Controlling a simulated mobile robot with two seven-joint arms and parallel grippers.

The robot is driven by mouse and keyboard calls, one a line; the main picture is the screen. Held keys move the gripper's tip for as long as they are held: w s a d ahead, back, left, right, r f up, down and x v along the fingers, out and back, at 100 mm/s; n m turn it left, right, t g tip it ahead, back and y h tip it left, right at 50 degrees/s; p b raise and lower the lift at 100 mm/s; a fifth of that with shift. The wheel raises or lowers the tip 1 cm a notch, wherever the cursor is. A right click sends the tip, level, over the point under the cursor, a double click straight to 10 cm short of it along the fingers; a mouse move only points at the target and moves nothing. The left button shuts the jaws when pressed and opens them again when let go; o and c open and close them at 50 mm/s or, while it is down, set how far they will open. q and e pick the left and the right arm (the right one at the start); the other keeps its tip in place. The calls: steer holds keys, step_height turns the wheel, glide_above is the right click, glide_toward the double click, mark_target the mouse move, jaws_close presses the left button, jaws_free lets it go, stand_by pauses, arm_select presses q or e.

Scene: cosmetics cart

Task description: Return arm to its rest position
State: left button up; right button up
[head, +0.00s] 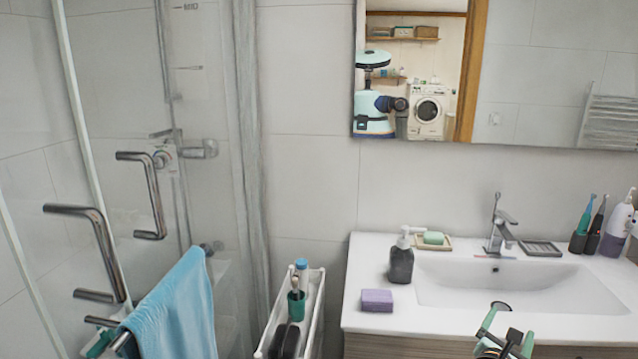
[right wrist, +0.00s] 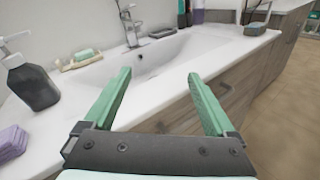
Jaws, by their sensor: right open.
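My right gripper (head: 505,343) shows at the bottom right of the head view, in front of the vanity's front edge. In the right wrist view its two green fingers (right wrist: 160,95) are spread apart with nothing between them. The white basin and wooden drawer front show beyond them. A small green patch at the bottom left of the head view, partly hidden by the towel and bar, may be my left gripper (head: 100,344); its jaws cannot be made out.
The white sink counter (head: 368,322) holds a dark soap dispenser (head: 401,264), a purple sponge (head: 377,300), green soap (head: 433,238) and the faucet (head: 500,232). Toothbrushes stand at right. A narrow white cart (head: 314,305) stands left. A blue towel (head: 178,305) hangs by the shower.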

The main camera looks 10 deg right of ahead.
steer(key=s+a+f+m+y, duration=0.5)
steer(key=a+f, duration=0.3)
steer(key=f, duration=0.1)
steer(key=s+a+f+m+y, duration=0.4)
steer(key=s+a+f, duration=0.1)
steer(key=a+f, duration=0.35)
steer(key=s+a+f+m+g+y, duration=0.1)
steer(key=s+a+f+m+y, duration=0.1)
steer(key=s+a+m, duration=0.4)
steer(key=s+a+f+m+g+y, duration=0.1)
steer(key=s+a+f+m+y, duration=0.2)
steer(key=s+a+m, duration=0.3)
steer(key=s+a+y, duration=0.1)
steer(key=s+a, duration=0.1)
steer(key=s, duration=0.1)
steer(key=shift+f, duration=0.15)
steer(key=shift+s, duration=0.1)
